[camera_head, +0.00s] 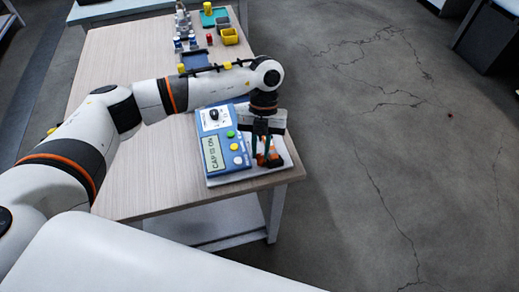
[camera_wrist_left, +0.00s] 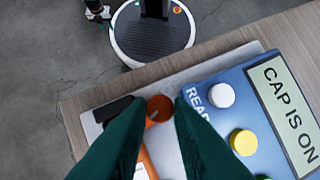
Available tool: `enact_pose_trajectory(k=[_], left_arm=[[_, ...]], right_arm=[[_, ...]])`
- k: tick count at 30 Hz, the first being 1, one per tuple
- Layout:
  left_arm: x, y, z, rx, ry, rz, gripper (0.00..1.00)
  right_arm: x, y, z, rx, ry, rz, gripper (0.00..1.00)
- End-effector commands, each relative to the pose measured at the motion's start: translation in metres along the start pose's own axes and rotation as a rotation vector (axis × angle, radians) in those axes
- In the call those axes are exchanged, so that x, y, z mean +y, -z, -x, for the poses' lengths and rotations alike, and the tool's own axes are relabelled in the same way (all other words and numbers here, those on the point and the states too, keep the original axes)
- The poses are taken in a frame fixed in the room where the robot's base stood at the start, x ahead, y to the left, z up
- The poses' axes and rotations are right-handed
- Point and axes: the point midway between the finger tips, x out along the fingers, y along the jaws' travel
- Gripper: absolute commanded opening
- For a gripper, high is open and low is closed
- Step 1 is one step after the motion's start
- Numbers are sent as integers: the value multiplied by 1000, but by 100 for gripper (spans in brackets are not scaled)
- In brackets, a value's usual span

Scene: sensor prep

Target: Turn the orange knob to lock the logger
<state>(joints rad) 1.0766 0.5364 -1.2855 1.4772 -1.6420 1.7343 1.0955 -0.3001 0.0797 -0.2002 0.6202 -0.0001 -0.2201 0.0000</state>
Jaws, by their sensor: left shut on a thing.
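The orange knob (camera_wrist_left: 160,103) shows in the left wrist view as a small round top between the dark green fingertips of my left gripper (camera_wrist_left: 157,110). My left gripper (camera_head: 262,157) points down at the right side of the blue panel in the head view, shut on the knob. The orange body of what looks like the logger (camera_head: 270,159) shows beside the fingers; it also shows in the left wrist view (camera_wrist_left: 147,162), partly hidden by a finger. The fingers hide much of the knob in the head view.
The blue panel (camera_head: 228,174) has a black dial, several coloured buttons and a display (camera_head: 213,154) reading "CAP IS ON". It stands on the wooden table (camera_head: 140,185) near its front right corner. A yellow bin (camera_head: 230,36) and small items stand at the far end.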

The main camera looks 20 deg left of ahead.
Motion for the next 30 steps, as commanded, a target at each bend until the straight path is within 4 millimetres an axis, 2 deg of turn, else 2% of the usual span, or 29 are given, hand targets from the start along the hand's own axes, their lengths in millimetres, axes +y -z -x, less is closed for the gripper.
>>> enact_pose_trajectory(k=[6,15,30], left_arm=[[3,1,0,5,66,-162,0],[4,0,0,5,127,-309,0],[4,0,1,5,150,-363,0]], right_arm=[[0,1,-14,0,0,0,36],[0,2,-23,0,0,0,36],[0,2,-26,0,1,0,36]])
